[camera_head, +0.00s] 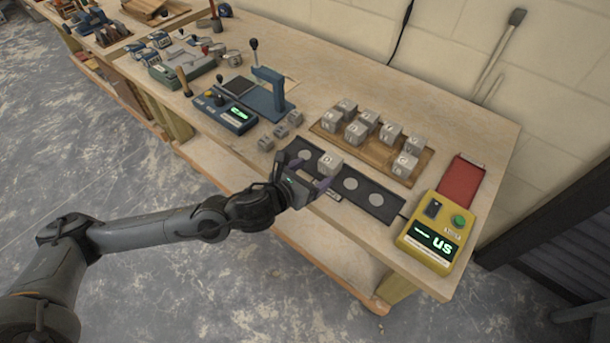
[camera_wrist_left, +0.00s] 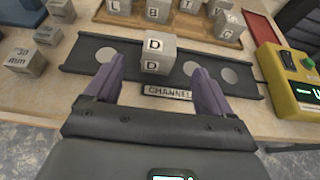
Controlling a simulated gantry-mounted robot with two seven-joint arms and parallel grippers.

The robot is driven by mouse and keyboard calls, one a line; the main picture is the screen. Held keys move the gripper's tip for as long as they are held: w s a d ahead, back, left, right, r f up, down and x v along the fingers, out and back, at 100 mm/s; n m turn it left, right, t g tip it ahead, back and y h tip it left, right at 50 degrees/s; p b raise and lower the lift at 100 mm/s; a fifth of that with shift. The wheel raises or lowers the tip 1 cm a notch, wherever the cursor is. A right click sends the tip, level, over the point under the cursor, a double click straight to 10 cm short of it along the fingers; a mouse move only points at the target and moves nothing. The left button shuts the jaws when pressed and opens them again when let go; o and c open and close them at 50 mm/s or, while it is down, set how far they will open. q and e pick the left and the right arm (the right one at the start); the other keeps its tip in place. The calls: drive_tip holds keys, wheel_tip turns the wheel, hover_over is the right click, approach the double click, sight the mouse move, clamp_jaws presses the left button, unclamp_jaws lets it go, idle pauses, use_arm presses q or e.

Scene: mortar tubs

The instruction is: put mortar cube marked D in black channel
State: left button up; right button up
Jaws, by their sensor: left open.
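The grey mortar cube marked D (camera_wrist_left: 158,56) sits on the black channel (camera_wrist_left: 85,57), between pale round spots. It also shows in the head view (camera_head: 330,163). The channel (camera_head: 372,184) has raised edges and a label reading CHANNEL on its front. My left gripper (camera_wrist_left: 153,85) is open at the front of the channel. Its two purple fingers stand apart on either side of the cube, with visible gaps to it. It also shows in the head view (camera_head: 308,178). My right gripper is not in view.
Behind the channel, a wooden tray (camera_head: 330,138) holds several lettered cubes. A yellow box with a green display (camera_head: 439,232) and a red plate (camera_head: 461,186) are at the right. Small grey cubes (camera_head: 281,131) and a blue stand (camera_head: 270,90) are at the left.

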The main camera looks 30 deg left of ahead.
use_arm(q)
drive_tip(key=shift+v, duration=1.15)
drive_tip(key=shift+s+d+f+n, duration=0.1)
drive_tip(key=shift+s+d+n, duration=0.05)
drive_tip(key=shift+n, duration=0.15)
drive_tip(key=s+d+f+n+g, duration=0.4)
drive_tip(key=s+f+n, duration=0.5)
drive_tip(key=n, duration=0.9)
drive_tip(key=s+a+f+n+g, duration=0.1)
drive_tip(key=s+f+n+g, duration=0.2)
drive_tip(key=s+n, duration=0.4)
drive_tip(key=s+a+f+n+g+y, duration=0.1)
drive_tip(key=s+a+f+n+g, duration=0.1)
drive_tip(key=s+n, duration=0.6)
drive_tip(key=shift+a+f+n+g, duration=0.25)
drive_tip(key=shift+f+n+g, duration=0.15)
drive_tip(key=shift+f+n, duration=0.45)
drive_tip(key=shift+r, duration=0.3)
